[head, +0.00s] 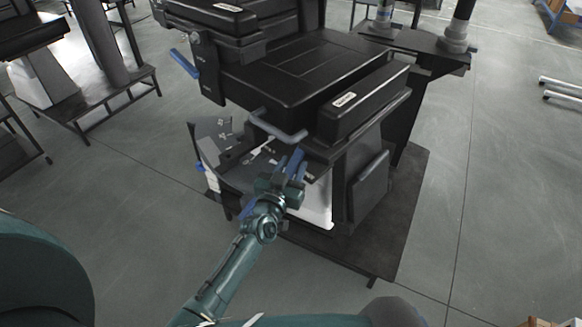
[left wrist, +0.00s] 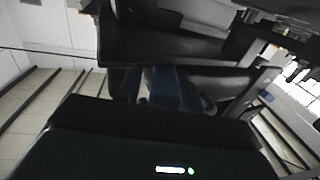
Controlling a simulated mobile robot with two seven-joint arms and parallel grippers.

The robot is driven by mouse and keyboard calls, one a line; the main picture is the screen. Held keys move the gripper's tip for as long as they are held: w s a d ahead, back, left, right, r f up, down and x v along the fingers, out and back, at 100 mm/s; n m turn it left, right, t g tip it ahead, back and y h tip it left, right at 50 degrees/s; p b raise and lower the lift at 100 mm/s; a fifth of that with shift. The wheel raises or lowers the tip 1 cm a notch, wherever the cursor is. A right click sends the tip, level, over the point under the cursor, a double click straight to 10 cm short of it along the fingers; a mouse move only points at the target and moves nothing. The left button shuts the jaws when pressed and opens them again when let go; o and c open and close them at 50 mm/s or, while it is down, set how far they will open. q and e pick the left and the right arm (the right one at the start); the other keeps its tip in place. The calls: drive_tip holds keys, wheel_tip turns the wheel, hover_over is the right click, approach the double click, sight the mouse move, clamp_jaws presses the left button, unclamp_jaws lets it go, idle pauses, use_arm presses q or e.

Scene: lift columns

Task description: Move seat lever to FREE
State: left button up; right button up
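A black seat unit (head: 300,68) fills the upper middle of the head view. A blue lever (head: 184,63) sticks out to the left from a dark side plate (head: 208,72) with small markings too fine to read. A grey-blue bar handle (head: 278,127) projects below the seat's front edge. I cannot tell from its label which of these is the seat lever. My left gripper (head: 293,163), with blue fingers, is just below and in front of the bar handle, apparently not on it. Its finger gap is unclear. The left wrist view is dark, with blue fingers (left wrist: 172,88) against black parts. My right gripper is not in view.
A black side block (head: 365,103) with a white label stands right of the seat. Below are a white panel (head: 315,205) and a dark base plate (head: 400,215). Other equipment stands at upper left.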

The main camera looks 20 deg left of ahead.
use_arm(q)
drive_tip(key=shift+o, duration=0.8)
drive_tip(key=shift+a, duration=0.1)
drive_tip(key=shift+s, duration=0.25)
drive_tip(key=s, duration=1.2)
drive_tip(key=shift+s+a, duration=0.3)
drive_tip(key=shift+s, duration=0.05)
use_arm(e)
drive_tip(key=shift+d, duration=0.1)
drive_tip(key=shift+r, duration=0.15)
use_arm(q)
drive_tip(key=s+d+f+m+g+h+p, duration=0.1)
drive_tip(key=s+d+g+p, duration=0.1)
drive_tip(key=s, duration=0.5)
drive_tip(key=s+d+f+m+g+h+p, duration=0.1)
drive_tip(key=s+d+g+p, duration=0.1)
drive_tip(key=s+g+p, duration=0.2)
drive_tip(key=s+g, duration=0.1)
drive_tip(key=s, duration=0.2)
drive_tip(key=shift+p, duration=0.3)
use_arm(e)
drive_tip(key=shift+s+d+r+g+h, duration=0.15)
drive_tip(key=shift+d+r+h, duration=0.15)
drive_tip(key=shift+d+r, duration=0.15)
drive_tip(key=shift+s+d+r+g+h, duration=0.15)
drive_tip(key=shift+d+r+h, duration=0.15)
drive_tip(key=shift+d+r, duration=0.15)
